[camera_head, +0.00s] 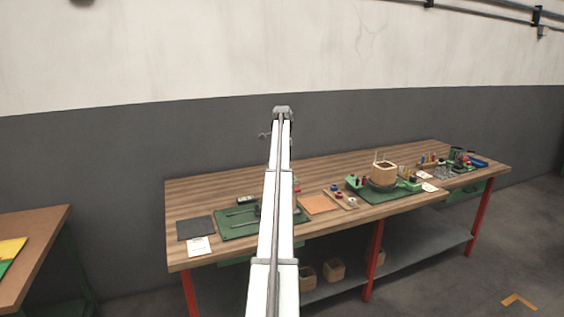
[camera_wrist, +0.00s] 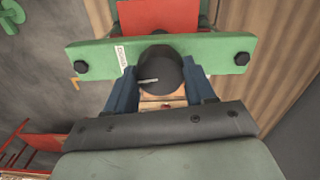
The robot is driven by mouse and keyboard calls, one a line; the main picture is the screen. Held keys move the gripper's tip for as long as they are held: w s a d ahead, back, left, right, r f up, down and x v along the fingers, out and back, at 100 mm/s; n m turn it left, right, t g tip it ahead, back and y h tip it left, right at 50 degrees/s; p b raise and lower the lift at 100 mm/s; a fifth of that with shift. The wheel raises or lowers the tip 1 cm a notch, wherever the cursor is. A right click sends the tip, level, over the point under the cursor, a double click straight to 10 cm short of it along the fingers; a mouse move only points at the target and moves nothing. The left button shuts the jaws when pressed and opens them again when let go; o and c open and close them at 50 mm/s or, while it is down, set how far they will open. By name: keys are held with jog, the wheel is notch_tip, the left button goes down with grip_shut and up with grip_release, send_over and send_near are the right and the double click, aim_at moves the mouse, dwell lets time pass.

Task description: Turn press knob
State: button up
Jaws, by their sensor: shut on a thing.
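In the wrist view a round black knob (camera_wrist: 160,68) with a white pointer line sits at the middle of a green crossbar (camera_wrist: 215,56). A dark bolt head shows at each end of the bar. My gripper (camera_wrist: 160,88) has its blue fingers on the left and right sides of the knob and is shut on it. The pointer line lies nearly level, toward the lower left of the knob. In the head view my arm hides the gripper and the knob.
A red plate (camera_wrist: 158,18) lies beyond the crossbar. In the head view the long wooden bench (camera_head: 330,178) carries a green mat (camera_head: 235,227), a black pad (camera_head: 195,228), an orange sheet (camera_head: 318,204) and a wooden coil block (camera_head: 384,173) further right.

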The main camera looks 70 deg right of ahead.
jog(key=n, duration=0.4)
jog(key=shift+n, duration=0.4)
jog(key=n, duration=0.3)
jog(key=shift+n, duration=0.3)
jog(key=n, duration=1.2)
jog(key=shift+n, duration=0.3)
jog(key=n, duration=0.3)
jog(key=shift+n, duration=0.4)
jog(key=n, duration=0.4)
jog(key=shift+n, duration=2)
